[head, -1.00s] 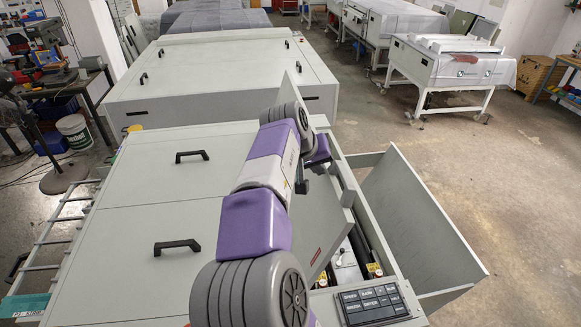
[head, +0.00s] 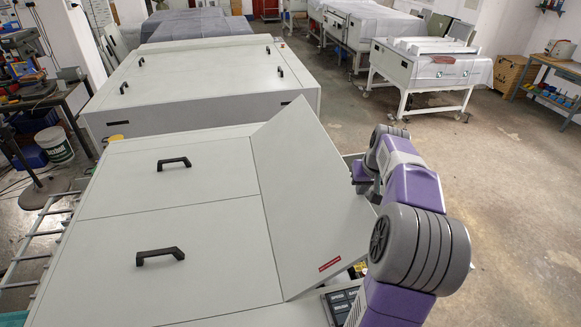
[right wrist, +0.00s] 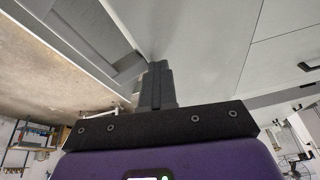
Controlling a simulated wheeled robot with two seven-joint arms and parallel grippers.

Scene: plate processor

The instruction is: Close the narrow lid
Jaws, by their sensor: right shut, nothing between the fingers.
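The narrow lid (head: 305,190), a light grey panel with a small red label, stands tilted up at the right end of the grey machine (head: 85,290). It is not flat with the top. My right gripper (head: 362,182) is at the lid's raised right edge, shut and empty. In the right wrist view its dark fingers (right wrist: 157,85) are together, close to a grey panel surface; I cannot tell whether they touch it. The opening right of the lid is mostly hidden by the lid and my right arm. My left gripper is not in view.
Two flat lid panels with black handles (head: 174,163) (head: 160,256) lie left of the narrow lid. A black keypad (head: 341,305) is at the front right. Another grey machine (head: 200,85) stands behind. Floor (head: 510,200) to the right is clear.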

